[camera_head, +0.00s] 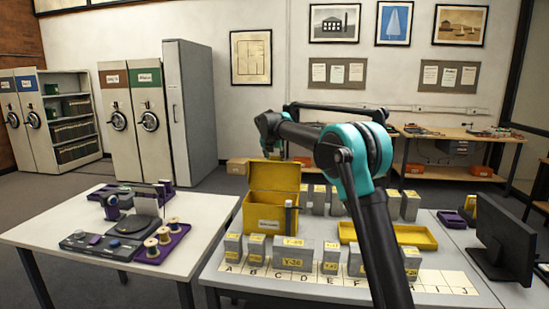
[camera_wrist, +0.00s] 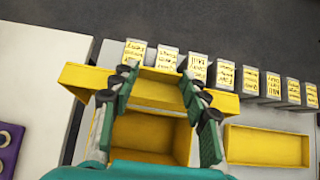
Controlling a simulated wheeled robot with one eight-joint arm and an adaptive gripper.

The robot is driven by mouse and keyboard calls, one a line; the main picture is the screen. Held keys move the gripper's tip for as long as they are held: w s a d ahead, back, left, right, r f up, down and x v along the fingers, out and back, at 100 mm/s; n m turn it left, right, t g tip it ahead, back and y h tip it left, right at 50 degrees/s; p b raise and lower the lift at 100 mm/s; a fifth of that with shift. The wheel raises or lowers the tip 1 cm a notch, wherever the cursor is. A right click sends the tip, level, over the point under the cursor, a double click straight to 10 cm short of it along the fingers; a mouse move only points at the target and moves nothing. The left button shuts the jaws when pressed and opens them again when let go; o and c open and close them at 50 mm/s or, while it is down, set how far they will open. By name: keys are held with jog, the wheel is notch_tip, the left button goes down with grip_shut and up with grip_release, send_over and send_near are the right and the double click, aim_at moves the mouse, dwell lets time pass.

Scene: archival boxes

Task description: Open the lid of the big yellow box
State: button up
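The big yellow box (camera_head: 265,219) stands on the grey table with a white label on its front. Its lid (camera_head: 273,175) is raised at the back, roughly upright, and the box is open. In the wrist view I look down into the yellow box (camera_wrist: 148,136), and its inside looks empty. The raised lid (camera_wrist: 150,88) crosses the wrist view beyond the opening. My gripper (camera_wrist: 160,77) is open, its two fingers wide apart over the lid and box. I cannot tell whether either finger touches the lid. In the head view the gripper is mostly hidden behind my arm.
Several labelled grey boxes (camera_head: 293,254) stand in front of the yellow box, with more behind. A shallow yellow tray (camera_head: 415,237) lies to the right, near a black monitor (camera_head: 506,240). A white table (camera_head: 60,215) at left holds a purple tray (camera_head: 168,243) with spools.

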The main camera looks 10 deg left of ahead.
jog(key=o, duration=0.3)
jog(key=shift+s, duration=0.1)
jog(key=v, duration=1.2)
jog(key=shift+c, duration=0.3)
